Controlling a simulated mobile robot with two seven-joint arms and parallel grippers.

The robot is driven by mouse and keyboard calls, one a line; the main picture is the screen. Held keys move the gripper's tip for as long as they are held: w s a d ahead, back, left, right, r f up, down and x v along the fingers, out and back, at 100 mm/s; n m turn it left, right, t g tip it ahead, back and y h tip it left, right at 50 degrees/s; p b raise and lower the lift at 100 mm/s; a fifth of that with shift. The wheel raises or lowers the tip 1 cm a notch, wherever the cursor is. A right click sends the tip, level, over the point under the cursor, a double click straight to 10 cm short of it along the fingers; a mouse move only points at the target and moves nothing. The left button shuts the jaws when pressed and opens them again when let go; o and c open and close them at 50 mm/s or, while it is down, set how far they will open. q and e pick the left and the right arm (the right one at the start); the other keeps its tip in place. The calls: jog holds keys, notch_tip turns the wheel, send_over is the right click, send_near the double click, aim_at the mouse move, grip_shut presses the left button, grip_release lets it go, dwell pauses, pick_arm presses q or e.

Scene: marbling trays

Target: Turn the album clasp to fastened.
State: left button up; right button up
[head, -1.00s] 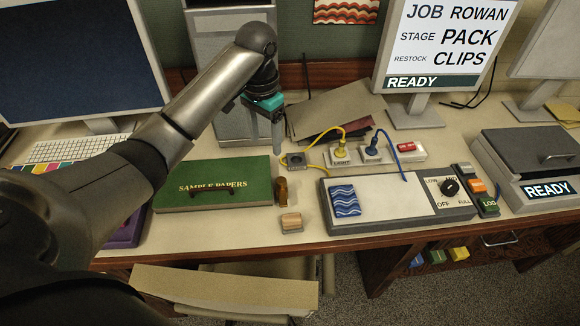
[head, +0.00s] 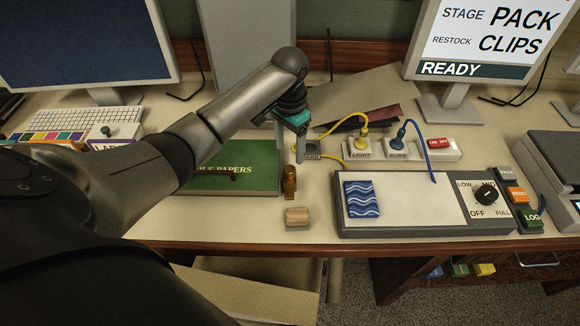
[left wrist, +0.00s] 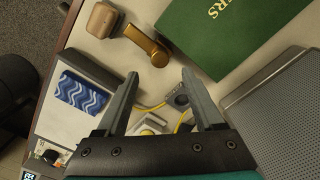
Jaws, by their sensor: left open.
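The green album (head: 255,172), lettered as sample papers, lies flat on the desk, partly behind my left arm. Its brass clasp (head: 289,183) is at the album's right edge. In the left wrist view the clasp (left wrist: 148,45) is a brass bar with a rounded end, beside the green cover (left wrist: 225,35). I cannot tell whether it is fastened. My left gripper (head: 290,152) points down just behind the clasp, apart from it. In the left wrist view its fingers (left wrist: 160,75) are spread with nothing gripped between them. My right gripper is not in view.
A wooden block (head: 297,217) sits in front of the clasp. A grey-framed tray unit (head: 420,205) with a blue wave pattern and dial is to the right. Sockets with yellow and blue cables (head: 380,150) lie behind. Bare desk separates the clasp from the tray unit.

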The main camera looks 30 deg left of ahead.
aim_at(290, 169)
pick_arm(q)
notch_tip(290, 169, down, 7)
jog(key=shift+f+b, duration=0.2)
jog(key=shift+b, duration=0.35)
grip_shut()
dwell(0.3)
dwell(0.8)
